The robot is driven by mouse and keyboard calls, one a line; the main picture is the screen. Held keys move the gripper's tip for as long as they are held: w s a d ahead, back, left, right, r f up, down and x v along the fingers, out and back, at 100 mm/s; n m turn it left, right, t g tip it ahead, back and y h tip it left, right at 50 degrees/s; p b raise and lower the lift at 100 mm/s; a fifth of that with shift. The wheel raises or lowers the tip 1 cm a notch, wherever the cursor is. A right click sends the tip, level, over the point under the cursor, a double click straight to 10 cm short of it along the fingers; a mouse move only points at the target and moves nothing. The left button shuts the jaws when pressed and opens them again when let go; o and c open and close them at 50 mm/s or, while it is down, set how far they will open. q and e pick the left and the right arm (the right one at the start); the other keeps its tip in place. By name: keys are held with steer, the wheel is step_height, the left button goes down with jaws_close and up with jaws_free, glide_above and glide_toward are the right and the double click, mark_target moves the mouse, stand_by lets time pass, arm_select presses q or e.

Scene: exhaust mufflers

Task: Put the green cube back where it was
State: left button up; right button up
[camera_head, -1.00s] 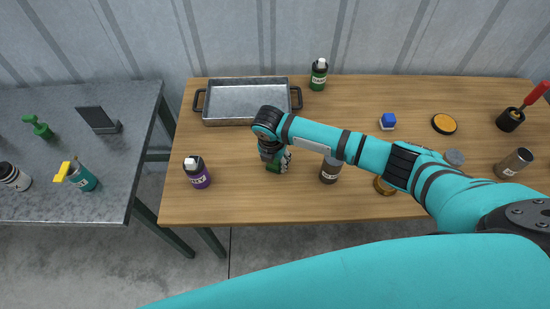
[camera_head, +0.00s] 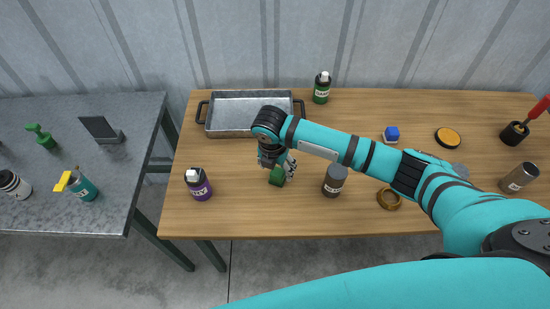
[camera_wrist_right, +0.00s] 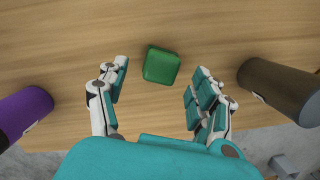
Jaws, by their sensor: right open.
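The green cube (camera_wrist_right: 161,65) sits on the wooden table, ahead of and between the two spread fingers of my right gripper (camera_wrist_right: 157,88) in the right wrist view. The fingers are apart, with gaps to the cube on both sides. In the head view the green cube (camera_head: 277,177) is partly hidden by my right gripper (camera_head: 273,164), which is just above or beside it. My left gripper does not show in either view.
A purple bottle (camera_head: 198,184) stands left of the cube and a dark grey bottle (camera_head: 334,181) right of it. A metal tray (camera_head: 212,133) lies behind. A grey table (camera_head: 140,150) stands left.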

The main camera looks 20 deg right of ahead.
mark_target(275, 176)
step_height(275, 176, up, 8)
steer(key=b, duration=0.1)
steer(key=shift+s+a+f, duration=0.15)
steer(key=shift+s+a, duration=0.25)
steer(key=shift+s, duration=0.05)
